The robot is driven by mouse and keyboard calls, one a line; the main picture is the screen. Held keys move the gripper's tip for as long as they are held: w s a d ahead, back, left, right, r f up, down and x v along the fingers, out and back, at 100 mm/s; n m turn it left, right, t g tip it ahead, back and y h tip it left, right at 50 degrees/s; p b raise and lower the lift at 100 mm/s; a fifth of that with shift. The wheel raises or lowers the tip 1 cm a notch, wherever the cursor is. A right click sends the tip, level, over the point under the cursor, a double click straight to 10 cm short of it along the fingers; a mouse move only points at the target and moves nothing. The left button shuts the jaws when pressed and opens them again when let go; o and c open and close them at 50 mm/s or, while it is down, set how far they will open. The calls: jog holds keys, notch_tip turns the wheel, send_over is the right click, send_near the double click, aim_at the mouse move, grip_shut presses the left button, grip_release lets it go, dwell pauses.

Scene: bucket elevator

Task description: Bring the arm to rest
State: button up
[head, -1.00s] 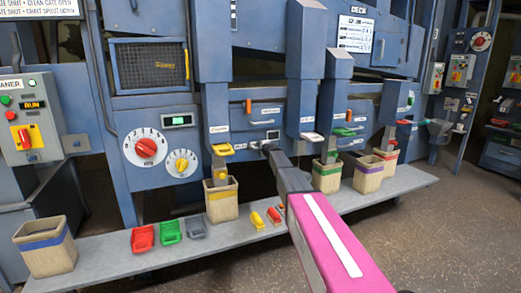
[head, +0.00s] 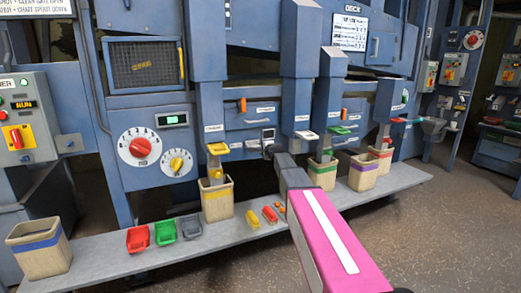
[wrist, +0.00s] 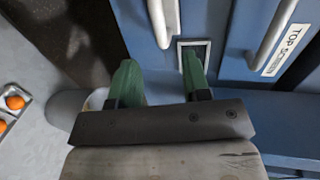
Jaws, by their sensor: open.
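My arm reaches forward from the bottom right of the head view, with a pink link (head: 322,240) nearest. My gripper (head: 267,148) is small and dark there, in front of the blue machine by a small framed display (head: 268,134). In the wrist view my gripper (wrist: 160,75) has two green fingers set apart, with nothing seen held between them. A framed square panel (wrist: 195,48) on the machine shows just by the right finger. Whether the fingers touch the machine cannot be told.
A grey shelf (head: 100,254) runs below the machine. It carries several tan bins (head: 40,250), coloured scoops (head: 139,239) and small red and yellow pieces (head: 261,216). Metal handles (wrist: 275,30) stand out close to my gripper. Brown floor (head: 440,230) is open at right.

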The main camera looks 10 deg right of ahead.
jog(key=s+a+f+n+g, duration=0.3)
jog(key=s+f+n+g, duration=0.25)
jog(key=s+f, duration=0.7)
jog(key=s+d+f+n+g+h, duration=0.1)
jog(key=s+d+f+n+g, duration=0.1)
jog(key=s, duration=1)
jog(key=s+d+f+n+g+h, duration=0.2)
jog(key=s+f+n+g, duration=0.2)
jog(key=s, duration=0.8)
jog(key=s+d+f+n+g+h, duration=0.1)
jog(key=s+f, duration=0.5)
jog(key=s, duration=0.6)
jog(key=shift+s+d+f+n+g+h, duration=0.25)
jog(key=shift+d+n+g+h, duration=0.15)
jog(key=shift+d+n+g, duration=0.65)
